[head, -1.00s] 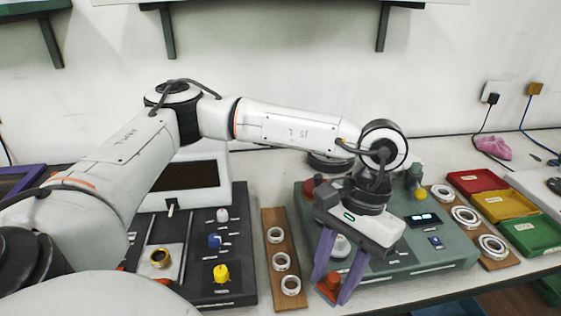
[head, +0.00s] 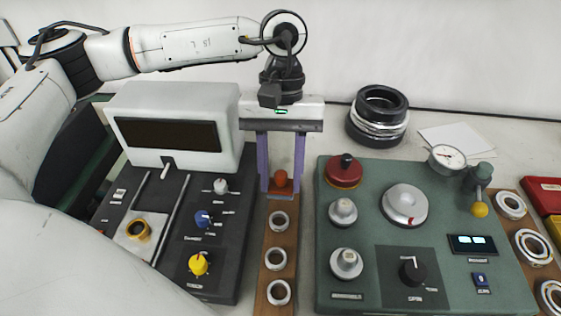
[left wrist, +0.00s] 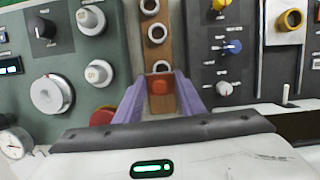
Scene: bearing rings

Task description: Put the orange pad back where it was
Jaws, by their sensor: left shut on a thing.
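The orange pad (head: 281,179) is between the purple fingers of my left gripper (head: 281,189), which is shut on it. The fingers point down at the far end of the brown wooden strip (head: 268,255). In the left wrist view the pad (left wrist: 160,86) shows between the fingertips, in line with the strip (left wrist: 168,48) and beside its end ring (left wrist: 160,67). I cannot tell whether the pad touches the strip. My right gripper is not in view.
Several metal rings lie on the strip, such as the nearest one (head: 279,292). A black panel (head: 225,270) with knobs stands left. A green panel (head: 375,225) with a red knob (head: 344,171) stands close right. Dark stacked rings (head: 378,118) stand behind.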

